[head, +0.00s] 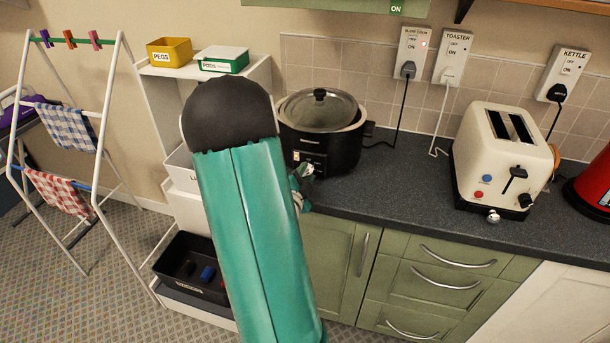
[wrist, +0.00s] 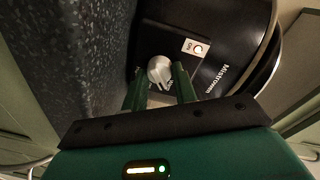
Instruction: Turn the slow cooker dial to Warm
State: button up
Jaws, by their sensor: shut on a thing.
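The black slow cooker (head: 340,150) stands on the dark worktop with its glass lid on. Its front also shows in the wrist view (wrist: 215,85), turned on its side, with an orange light (wrist: 199,51) glowing beside a small label. The silver dial (wrist: 159,69) is on this front panel. My gripper (wrist: 161,82) has one green finger on each side of the dial and is shut on it. In the head view my gripper (head: 301,184) is at the cooker's front, partly behind my arm. The dial's markings are mostly hidden, so I cannot tell its setting.
A cream toaster (head: 500,165) and a red kettle (head: 592,190) stand to the right on the worktop (head: 400,180). Sockets with cords are on the tiled wall. A white shelf unit (head: 180,205) and a drying rack (head: 100,150) are at left.

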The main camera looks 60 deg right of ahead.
jog(key=shift+d, duration=0.1)
jog(key=o, duration=1)
